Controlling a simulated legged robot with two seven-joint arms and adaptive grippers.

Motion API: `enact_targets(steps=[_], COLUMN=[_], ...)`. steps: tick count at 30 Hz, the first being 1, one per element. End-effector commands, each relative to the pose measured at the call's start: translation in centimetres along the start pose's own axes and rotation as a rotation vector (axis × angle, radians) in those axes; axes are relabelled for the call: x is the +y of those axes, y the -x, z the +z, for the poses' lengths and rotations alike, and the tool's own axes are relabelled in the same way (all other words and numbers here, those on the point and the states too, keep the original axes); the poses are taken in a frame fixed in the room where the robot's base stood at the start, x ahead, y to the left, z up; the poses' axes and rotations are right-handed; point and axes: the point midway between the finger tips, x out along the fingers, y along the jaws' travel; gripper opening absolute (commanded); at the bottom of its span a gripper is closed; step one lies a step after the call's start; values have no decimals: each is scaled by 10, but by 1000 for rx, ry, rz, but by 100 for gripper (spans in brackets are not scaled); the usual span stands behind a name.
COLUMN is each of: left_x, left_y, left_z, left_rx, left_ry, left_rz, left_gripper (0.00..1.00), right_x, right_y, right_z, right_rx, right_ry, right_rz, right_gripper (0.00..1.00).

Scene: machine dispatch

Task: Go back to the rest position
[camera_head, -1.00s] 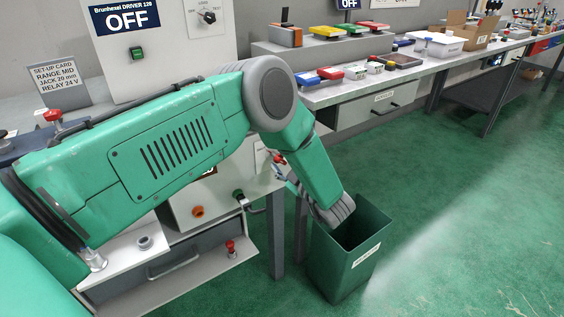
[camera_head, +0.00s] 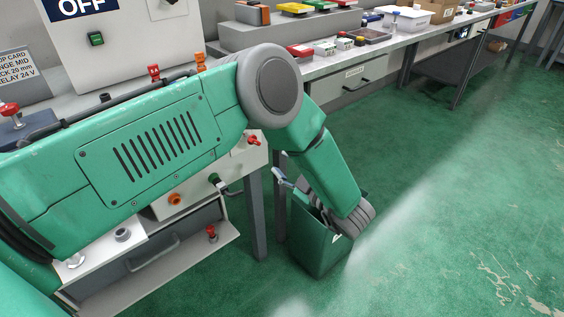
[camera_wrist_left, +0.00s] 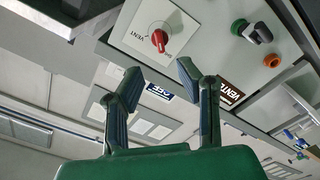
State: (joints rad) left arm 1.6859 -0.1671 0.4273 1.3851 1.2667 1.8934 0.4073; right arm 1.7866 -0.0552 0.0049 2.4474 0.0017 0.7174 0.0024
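My left arm (camera_head: 150,145) is green and crosses the head view from the left. Its forearm bends down in front of the green bin (camera_head: 311,243). My left gripper (camera_head: 284,180) shows only in a small part there, mostly hidden behind the forearm. In the left wrist view my left gripper (camera_wrist_left: 160,74) has its two fingers spread, with nothing held between them. Beyond the fingers is a machine panel with a red knob (camera_wrist_left: 159,38) marked VENT, apart from the fingertips. My right gripper is in neither view.
The panel's orange button (camera_head: 175,198) and dark green knob (camera_head: 214,180) sit beside the arm. An open drawer (camera_head: 165,255) lies below. A long workbench (camera_head: 345,62) with several coloured items runs to the back right. The green floor (camera_head: 440,190) at right is clear.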

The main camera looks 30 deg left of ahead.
Motion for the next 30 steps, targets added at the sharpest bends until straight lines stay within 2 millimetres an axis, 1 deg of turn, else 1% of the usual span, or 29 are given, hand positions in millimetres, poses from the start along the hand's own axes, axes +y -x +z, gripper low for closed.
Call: enact_targets(steps=[11,14,16,17,18,20,21,23,24,26,27,29,30], left_x=[-1,-10,-26,-36,-54,-90,-120,-162,-190,-228,-251,-280,-297], left_y=[-2,-6,-8,-8,-5,5,14,29,39,53,63,76,83], left_z=[2,14,28,36,44,53,53,45,35,15,0,-25,-42], left_rx=[-17,-117,-255,-330,-443,-629,-755,-926,-1029,-1171,-1259,-1377,-1447], left_ry=[-12,-81,-188,-251,-351,-524,-648,-818,-919,-1057,-1139,-1247,-1308], left_rz=[11,73,150,190,241,311,350,390,408,423,429,433,432], left_gripper=[31,31,31,31,31,31,31,31,31,31,31,31,31], right_x=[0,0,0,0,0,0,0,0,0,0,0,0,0], right_y=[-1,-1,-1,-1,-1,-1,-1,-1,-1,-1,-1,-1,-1], right_z=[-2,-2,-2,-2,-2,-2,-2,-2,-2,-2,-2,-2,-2], right_rx=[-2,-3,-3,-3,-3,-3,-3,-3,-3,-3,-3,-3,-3], right_ry=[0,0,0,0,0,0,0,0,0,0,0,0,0], right_rz=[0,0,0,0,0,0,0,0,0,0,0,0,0], right_gripper=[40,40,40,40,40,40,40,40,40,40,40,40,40])
